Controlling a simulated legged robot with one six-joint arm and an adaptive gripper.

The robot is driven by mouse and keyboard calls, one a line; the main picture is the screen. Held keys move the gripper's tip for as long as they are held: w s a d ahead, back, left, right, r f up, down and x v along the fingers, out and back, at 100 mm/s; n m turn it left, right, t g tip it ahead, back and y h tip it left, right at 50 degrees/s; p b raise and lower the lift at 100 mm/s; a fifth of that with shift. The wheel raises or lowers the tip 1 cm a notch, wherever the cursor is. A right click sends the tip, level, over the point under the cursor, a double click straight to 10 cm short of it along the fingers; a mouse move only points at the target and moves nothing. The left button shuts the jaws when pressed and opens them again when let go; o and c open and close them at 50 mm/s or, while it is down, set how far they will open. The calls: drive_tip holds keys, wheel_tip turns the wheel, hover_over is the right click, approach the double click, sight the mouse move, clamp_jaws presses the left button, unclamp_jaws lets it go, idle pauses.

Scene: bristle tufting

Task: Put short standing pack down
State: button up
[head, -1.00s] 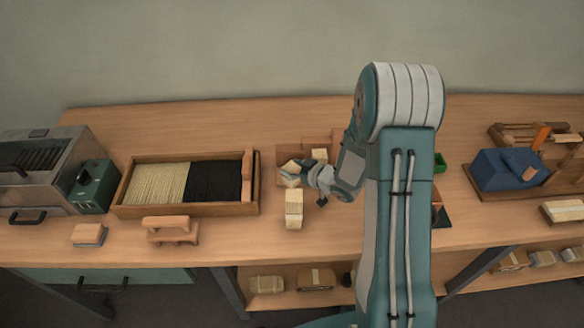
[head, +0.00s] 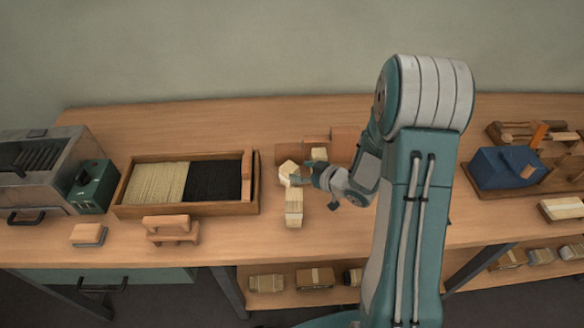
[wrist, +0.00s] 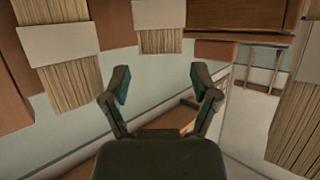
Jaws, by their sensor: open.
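Light bristle packs with pale paper bands stand near the middle of the bench. One pack (head: 288,169) is just left of my gripper (head: 311,177), one (head: 294,207) is in front of it, and another (head: 319,154) is behind. I cannot tell for sure which is the short one. In the wrist view my gripper (wrist: 161,86) has its fingers spread with nothing between them. A banded pack (wrist: 158,26) lies ahead beyond the fingertips, another (wrist: 62,62) is at the left, and part of one (wrist: 302,125) is at the right edge.
A wooden tray (head: 212,210) of pale and black bristle stands to the left. Brown blocks (head: 345,146) stand behind my gripper. A wooden brush block (head: 171,228) lies at the front left. A blue device (head: 505,168) is at the right. The back of the bench is clear.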

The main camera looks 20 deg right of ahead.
drive_tip(key=v, duration=0.7)
drive_tip(key=s+d+r+m+h, duration=0.1)
drive_tip(key=d+r+m+h, duration=0.3)
drive_tip(key=r+h, duration=0.7)
drive_tip(key=s+a+r+m+g+y, duration=0.1)
drive_tip(key=s+a+r, duration=0.3)
drive_tip(key=s, duration=0.5)
drive_tip(key=s+a+r+m+g+y, duration=0.1)
drive_tip(key=s+a+r+g, duration=0.3)
drive_tip(key=s, duration=0.6)
drive_tip(key=shift+s+a+r+m+g+y, duration=0.15)
drive_tip(key=shift+a+r+m+g+y, duration=0.3)
drive_tip(key=shift+a+y, duration=0.45)
drive_tip(key=shift+a+r, duration=0.1)
